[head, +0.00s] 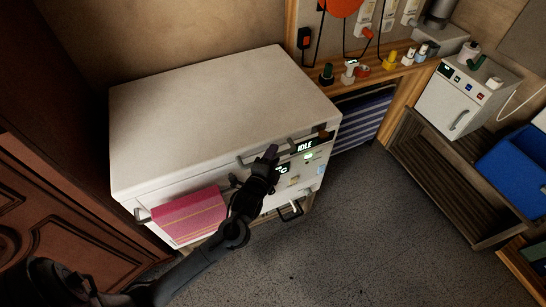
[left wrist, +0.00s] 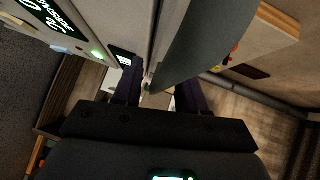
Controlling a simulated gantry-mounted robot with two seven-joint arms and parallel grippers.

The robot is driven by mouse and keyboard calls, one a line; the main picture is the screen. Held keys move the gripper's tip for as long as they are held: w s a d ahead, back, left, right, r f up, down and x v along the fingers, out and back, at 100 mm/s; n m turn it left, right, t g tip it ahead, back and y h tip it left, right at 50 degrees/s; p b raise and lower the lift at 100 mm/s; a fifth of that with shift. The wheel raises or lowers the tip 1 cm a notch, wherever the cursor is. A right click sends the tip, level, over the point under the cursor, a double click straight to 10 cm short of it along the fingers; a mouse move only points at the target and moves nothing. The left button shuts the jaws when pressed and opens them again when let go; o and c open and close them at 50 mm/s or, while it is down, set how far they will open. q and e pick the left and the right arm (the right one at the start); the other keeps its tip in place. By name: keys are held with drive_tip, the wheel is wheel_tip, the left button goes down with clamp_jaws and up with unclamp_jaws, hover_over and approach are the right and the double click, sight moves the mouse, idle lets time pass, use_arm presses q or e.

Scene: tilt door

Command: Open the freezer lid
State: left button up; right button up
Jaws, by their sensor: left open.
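The white chest freezer (head: 300,180) stands against the wall in the head view, and its flat lid (head: 220,105) is down. A grey handle (head: 247,161) sits at the front edge of the lid. My left gripper (head: 255,166) is at the freezer's front, by this handle. In the left wrist view my left gripper (left wrist: 160,94) has its two dark fingers apart. A grey curved piece (left wrist: 208,45), apparently the handle, reaches down between the fingers; I cannot tell whether they touch it. My right gripper is in neither view.
A pink cloth (head: 188,214) hangs on a bar at the freezer's front left. A display (head: 305,145) reads "IDLE". A wooden shelf (head: 385,72) with small bottles stands behind. A slatted bench (head: 430,165) and a blue bin (head: 515,160) are on the right. The floor in front is clear.

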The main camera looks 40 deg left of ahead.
use_arm(q)
drive_tip(key=shift+w, duration=0.1)
clamp_jaws()
idle(0.4)
